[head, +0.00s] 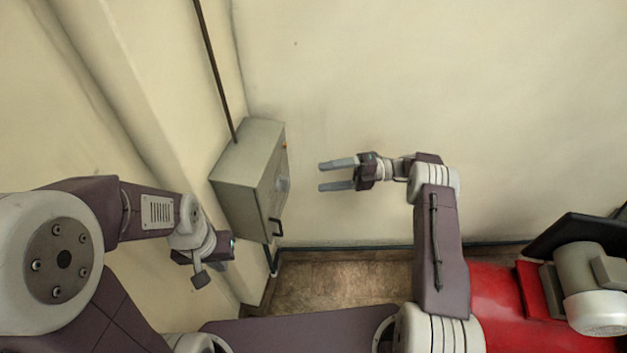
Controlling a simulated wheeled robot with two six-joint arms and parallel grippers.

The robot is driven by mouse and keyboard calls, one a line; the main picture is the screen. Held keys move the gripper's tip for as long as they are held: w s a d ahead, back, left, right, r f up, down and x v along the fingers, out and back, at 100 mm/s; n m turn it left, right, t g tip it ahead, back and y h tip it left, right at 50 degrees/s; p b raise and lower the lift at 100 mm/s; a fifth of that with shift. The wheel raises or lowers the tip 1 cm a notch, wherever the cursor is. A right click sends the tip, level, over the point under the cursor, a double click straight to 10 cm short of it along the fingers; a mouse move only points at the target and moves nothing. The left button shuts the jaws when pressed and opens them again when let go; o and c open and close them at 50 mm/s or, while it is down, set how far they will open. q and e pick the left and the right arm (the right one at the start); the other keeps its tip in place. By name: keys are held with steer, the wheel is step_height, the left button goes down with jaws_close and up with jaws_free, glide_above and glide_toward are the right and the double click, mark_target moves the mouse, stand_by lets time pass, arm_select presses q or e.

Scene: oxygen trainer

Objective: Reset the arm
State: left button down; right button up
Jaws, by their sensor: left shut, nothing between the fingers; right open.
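My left gripper (201,277) is at the lower left, in front of the wall and just below and left of the grey wall box. It is shut, with nothing seen in it; its fingers are partly hidden by its wrist. My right gripper (338,174) is near the middle of the view, its two grey fingers apart and pointing left toward the box. It is empty, and a gap shows between its fingertips and the box.
A grey metal box (237,184) is fixed at the wall corner, with a dark handle (277,227) low on its front. A dark pipe (214,70) rises from its top. The cream wall (430,80) behind is bare. A brown tiled floor (340,285) shows below.

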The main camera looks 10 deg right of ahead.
stand_by(0.5)
steer(key=s+a+r+n+g+h+p, duration=0.1)
steer(key=s+r+n+g+h+p, duration=0.3)
steer(key=s+n+h, duration=0.7)
steer(key=s+d+r+n+t+h+p, duration=0.2)
steer(key=s+d+n+t+h, duration=0.1)
steer(key=n, duration=0.9)
steer(key=s+d+r+n+t+h+p, duration=0.2)
steer(key=s+d+n, duration=0.4)
steer(key=n, duration=0.6)
steer(key=shift+s+t+h+p, duration=0.75)
steer(key=shift+s+h, duration=0.15)
steer(key=shift+s, duration=0.15)
